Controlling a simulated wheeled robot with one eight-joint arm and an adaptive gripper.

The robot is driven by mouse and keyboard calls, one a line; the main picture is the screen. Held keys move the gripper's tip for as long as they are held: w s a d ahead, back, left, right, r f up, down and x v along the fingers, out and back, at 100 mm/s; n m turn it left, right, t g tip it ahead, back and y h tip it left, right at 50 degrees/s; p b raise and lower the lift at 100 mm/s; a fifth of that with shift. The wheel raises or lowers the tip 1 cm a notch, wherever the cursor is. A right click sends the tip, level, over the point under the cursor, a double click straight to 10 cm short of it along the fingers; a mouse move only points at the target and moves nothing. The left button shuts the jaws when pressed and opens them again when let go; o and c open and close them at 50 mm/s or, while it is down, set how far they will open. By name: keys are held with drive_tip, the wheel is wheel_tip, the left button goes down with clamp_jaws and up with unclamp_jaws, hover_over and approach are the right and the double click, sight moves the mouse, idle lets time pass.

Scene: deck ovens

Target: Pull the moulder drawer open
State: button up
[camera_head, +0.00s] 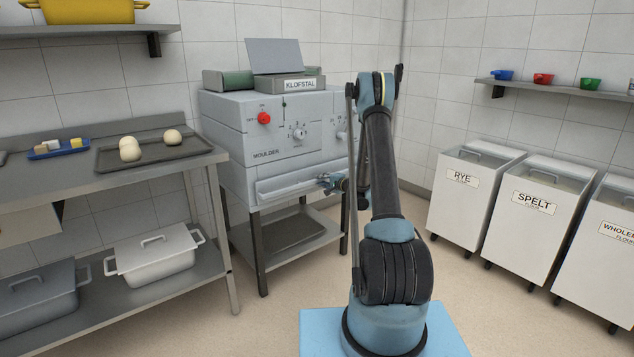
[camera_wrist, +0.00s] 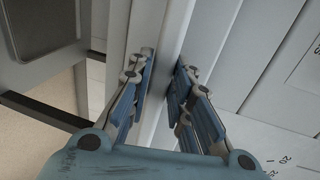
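The moulder (camera_head: 262,137) is a pale grey machine on a stand, with a red knob and a dial. Its drawer (camera_head: 290,184) is the wide low front under the MOULDER lettering; how far out it stands is hard to tell. My gripper (camera_head: 328,183) is at the right part of the drawer front. In the wrist view, the two blue-padded fingers (camera_wrist: 166,72) are apart, on either side of a long pale bar or edge at the drawer front. I cannot make out firm contact on both sides.
A steel table (camera_head: 190,153) with a dough tray (camera_head: 180,153) stands left, lidded tubs below. Flour bins (camera_head: 460,204) stand right. A KLOFSTAL box (camera_head: 290,84) sits on the moulder. The floor between moulder and bins is clear.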

drive_tip(key=shift+x, duration=0.85)
clamp_jaws()
